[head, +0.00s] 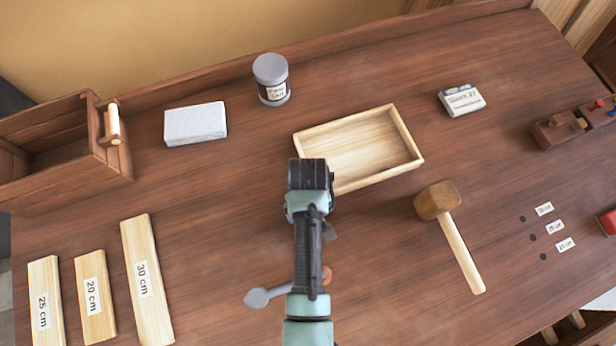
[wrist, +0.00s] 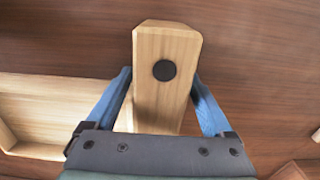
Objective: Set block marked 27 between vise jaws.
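My gripper (head: 311,175) is over the bench at the left end of the shallow tray in the head view. In the wrist view, its blue fingers (wrist: 163,76) lie against both sides of a pale wooden block (wrist: 165,110) with a black round spot on its face. The gripper appears shut on this block. No number 27 is readable on it, and my arm hides it in the head view. A small white box (head: 462,99) at the upper right has lettering that seems to end in 27. I cannot clearly identify the vise jaws.
The pale tray (head: 408,130) looks empty. A mallet (head: 460,250) lies to the right, a grey-lidded jar (head: 271,80) and white slab (head: 196,123) behind. Labelled boards (head: 148,285) lie at left. A dark wooden holder (head: 556,132) stands at the right edge.

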